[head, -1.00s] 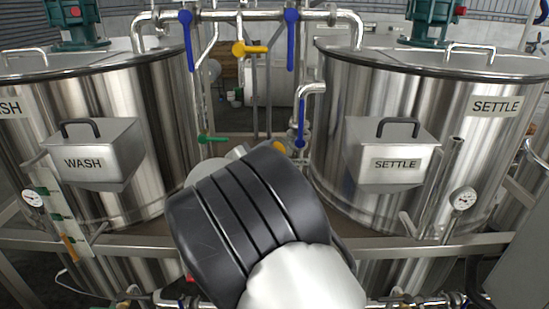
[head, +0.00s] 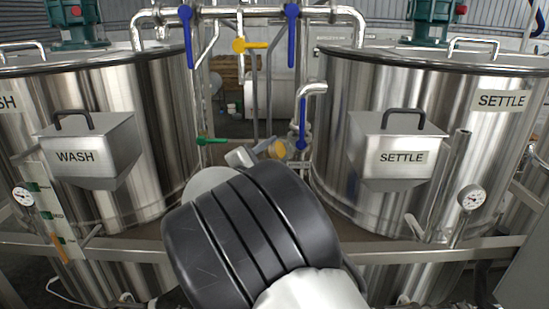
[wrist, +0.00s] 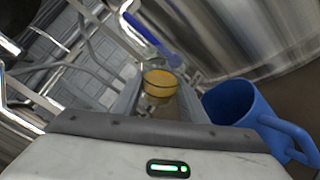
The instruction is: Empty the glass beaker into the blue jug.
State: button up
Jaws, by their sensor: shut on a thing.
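The glass beaker (wrist: 158,92) is between the two fingers of my gripper (wrist: 160,104) in the wrist view. My gripper is shut on it. Yellow-orange contents show in the beaker; their amount is unclear. The blue jug (wrist: 232,100), open at the top with a handle at lower right, is just right of the gripper in the wrist view. Part of its body is hidden behind my gripper's housing. In the head view my own arm covers most of the gripper, and only a small amber patch of the beaker (head: 276,150) shows. The jug is not visible there.
Steel tanks stand left (head: 110,85) and right (head: 420,100), with a WASH box (head: 88,150) and a SETTLE box (head: 393,148) on their fronts. Pipes with blue-handled valves (head: 291,40) run between them. A steel rail (head: 440,247) runs along the front.

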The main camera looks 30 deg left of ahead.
jog(key=shift+d+m+t+h+b, duration=0.15)
jog(key=shift+m+t+b, duration=0.7)
jog(key=shift+b, duration=2.8)
jog(key=shift+d+m+t+h+b, duration=0.2)
jog(key=shift+m+b, duration=1.35)
jog(key=shift+b, duration=2.1)
jog(key=shift+s+d+r+m+t+h+b, duration=0.15)
jog(key=shift+r+m+t+h+b, duration=0.2)
jog(key=shift+m+b, duration=0.95)
jog(key=shift+s+r+m+t+h+b, duration=0.15)
jog(key=shift+m+h+b, duration=0.25)
jog(key=shift+b, duration=1.8)
jog(key=shift+r+b, duration=0.15)
jog(key=shift+b, duration=0.2)
jog(key=shift+d+r+m+t+h, duration=0.1)
jog(key=shift+r+m+t+h, duration=0.1)
jog(key=shift+m, duration=0.35)
jog(key=shift+d+r+m+t+h, duration=0.1)
jog(key=shift+m+h, duration=0.1)
jog(key=shift+m, duration=0.35)
